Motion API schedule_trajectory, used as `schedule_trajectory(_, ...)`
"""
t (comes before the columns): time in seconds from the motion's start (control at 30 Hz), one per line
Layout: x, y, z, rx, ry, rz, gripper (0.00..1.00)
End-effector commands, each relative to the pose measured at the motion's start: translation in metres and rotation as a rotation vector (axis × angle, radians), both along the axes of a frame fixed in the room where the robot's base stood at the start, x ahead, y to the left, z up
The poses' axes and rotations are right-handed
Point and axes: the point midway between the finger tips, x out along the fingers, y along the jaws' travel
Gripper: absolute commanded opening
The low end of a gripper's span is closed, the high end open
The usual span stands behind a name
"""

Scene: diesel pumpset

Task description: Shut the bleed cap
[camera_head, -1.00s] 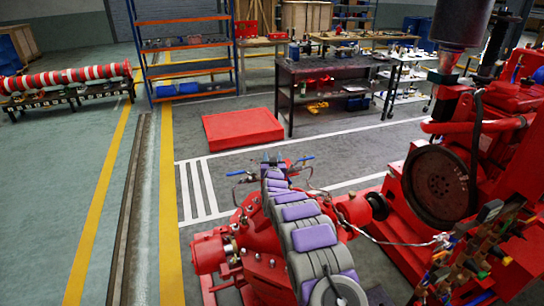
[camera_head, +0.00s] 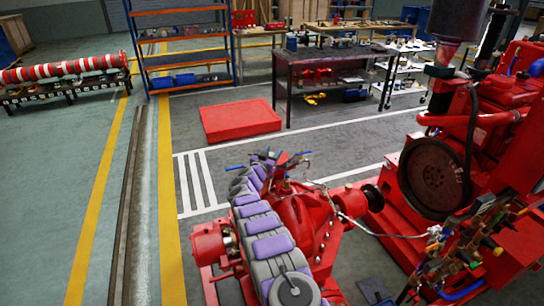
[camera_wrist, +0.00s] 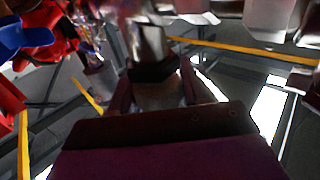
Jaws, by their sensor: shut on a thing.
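My gripper (camera_wrist: 154,88) is shut at the top of the red pump in front of me. In the wrist view its two dark fingers stand on either side of a metal fitting with a dark collar (camera_wrist: 153,68), which looks like the bleed cap. A shiny metal stem (camera_wrist: 150,40) continues beyond the collar. In the head view my purple and grey arm covers part of the pump (camera_head: 305,215), and the cap is too small or hidden to make out. Whether the cap is fully seated cannot be told.
A blue lever (camera_head: 302,153) stands close to the right of my gripper. Thin lines run across the pump towards the red diesel engine (camera_head: 480,110) with its dark flywheel (camera_head: 435,178). A red block (camera_head: 240,120) lies on the floor beyond.

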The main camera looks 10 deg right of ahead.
Motion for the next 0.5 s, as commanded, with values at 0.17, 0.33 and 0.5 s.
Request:
schedule_trajectory(0.17,0.0001,-0.0039,-0.0015,0.001,-0.003,-0.041,0.16)
schedule_trajectory(0.33,0.0002,-0.0030,-0.0004,0.002,-0.006,-0.070,0.16)
schedule_trajectory(0.5,-0.0006,-0.0049,0.0004,0.000,-0.005,-0.100,0.16)
